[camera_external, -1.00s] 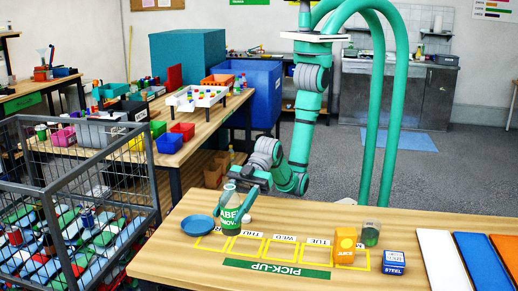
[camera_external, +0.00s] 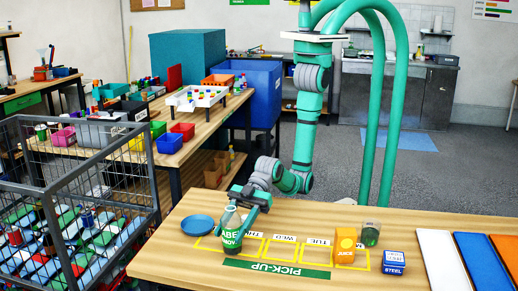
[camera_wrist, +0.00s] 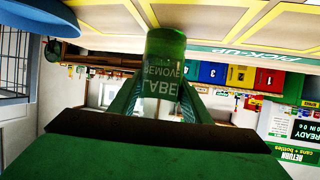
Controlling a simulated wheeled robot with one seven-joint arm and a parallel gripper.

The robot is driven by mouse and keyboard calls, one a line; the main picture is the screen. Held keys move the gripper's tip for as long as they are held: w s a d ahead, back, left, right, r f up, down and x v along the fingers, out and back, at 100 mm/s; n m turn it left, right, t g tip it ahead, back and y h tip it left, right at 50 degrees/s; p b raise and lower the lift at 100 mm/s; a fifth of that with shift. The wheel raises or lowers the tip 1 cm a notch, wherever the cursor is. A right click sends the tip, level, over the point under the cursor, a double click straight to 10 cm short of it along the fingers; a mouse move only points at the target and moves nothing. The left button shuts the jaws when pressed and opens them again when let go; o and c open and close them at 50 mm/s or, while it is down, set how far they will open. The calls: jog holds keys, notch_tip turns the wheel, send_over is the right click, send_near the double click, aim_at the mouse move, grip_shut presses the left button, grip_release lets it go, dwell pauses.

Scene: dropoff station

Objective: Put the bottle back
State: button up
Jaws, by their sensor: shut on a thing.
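In the wrist view the bottle (camera_wrist: 163,75) appears upside down between my fingers. Whether its base touches the table is hard to tell.
An orange juice carton (camera_external: 345,246), a clear container with green contents (camera_external: 370,234) and a blue steel can (camera_external: 393,263) stand to the right. The middle slots are empty. A wire cage (camera_external: 155,175) stands left of the table. Coloured panels (camera_external: 480,262) lie at the right end.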

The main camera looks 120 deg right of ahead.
jog(key=o, duration=1.2)
jog(key=shift+r, duration=0.1)
jog(key=shift+s+d+r, duration=0.1)
jog(key=shift+s+r, duration=0.05)
jog(key=v, duration=1.1)
jog(key=shift+s+d, duration=0.2)
jog(key=shift+s, duration=0.05)
